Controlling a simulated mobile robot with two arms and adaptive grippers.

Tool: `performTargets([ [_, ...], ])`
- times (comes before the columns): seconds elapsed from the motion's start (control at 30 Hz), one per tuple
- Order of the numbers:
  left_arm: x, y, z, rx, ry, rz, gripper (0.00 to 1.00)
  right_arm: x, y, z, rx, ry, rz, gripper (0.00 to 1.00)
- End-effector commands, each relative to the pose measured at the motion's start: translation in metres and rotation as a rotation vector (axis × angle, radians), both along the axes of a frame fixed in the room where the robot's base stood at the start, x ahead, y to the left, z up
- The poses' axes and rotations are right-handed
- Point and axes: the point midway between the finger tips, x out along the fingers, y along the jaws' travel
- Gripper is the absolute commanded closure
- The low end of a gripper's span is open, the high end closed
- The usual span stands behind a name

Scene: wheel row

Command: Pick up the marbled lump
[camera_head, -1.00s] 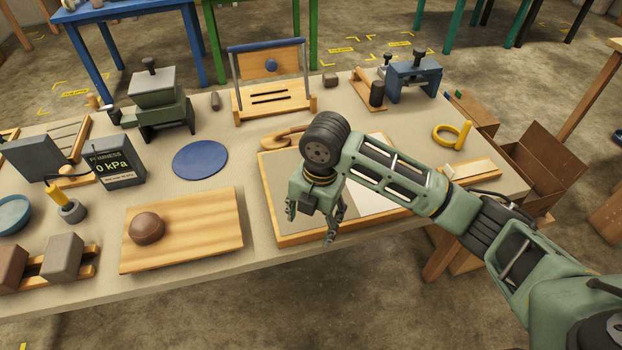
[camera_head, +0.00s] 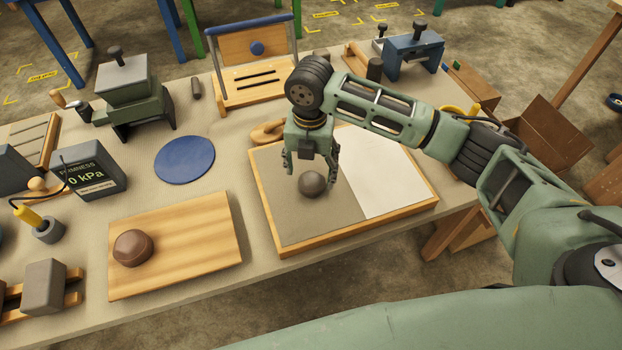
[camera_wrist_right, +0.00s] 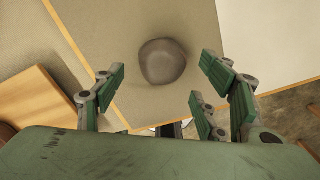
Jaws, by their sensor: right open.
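A rounded grey-brown lump (camera_head: 312,185) sits on the grey left half of a wood-framed board. I take it as the marbled lump, though its marbling is hard to make out. In the right wrist view the lump (camera_wrist_right: 163,61) lies ahead of the fingers, between their lines and untouched. My right gripper (camera_head: 311,170) is open, pointing down just above and behind the lump; its spread fingers (camera_wrist_right: 163,80) are empty. A plain brown lump (camera_head: 132,248) rests on a wooden board at the left. My left gripper is not in view.
The framed board (camera_head: 275,218) has a white right half (camera_head: 380,170), which is bare. The wooden board (camera_head: 195,245) lies to its left. A blue disc (camera_head: 185,160), a firmness meter (camera_head: 92,172) and a slotted wooden stand (camera_head: 250,95) stand farther back and left.

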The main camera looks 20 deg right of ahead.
Motion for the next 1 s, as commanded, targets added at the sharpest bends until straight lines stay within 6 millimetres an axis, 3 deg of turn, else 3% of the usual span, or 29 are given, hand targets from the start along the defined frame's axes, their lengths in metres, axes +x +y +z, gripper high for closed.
performTargets([
  [0.1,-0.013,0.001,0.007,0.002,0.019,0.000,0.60,-0.002,0.001,-0.017,0.001,0.004,-0.002,0.34],
  [0.23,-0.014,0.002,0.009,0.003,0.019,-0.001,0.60,-0.001,0.001,-0.036,0.000,0.002,-0.001,0.34],
  [0.57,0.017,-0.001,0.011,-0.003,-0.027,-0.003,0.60,0.000,0.001,-0.043,0.000,-0.002,0.000,0.35],
  [1.0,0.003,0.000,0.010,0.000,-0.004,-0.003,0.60,-0.001,0.001,-0.043,0.000,-0.002,0.000,0.74],
])
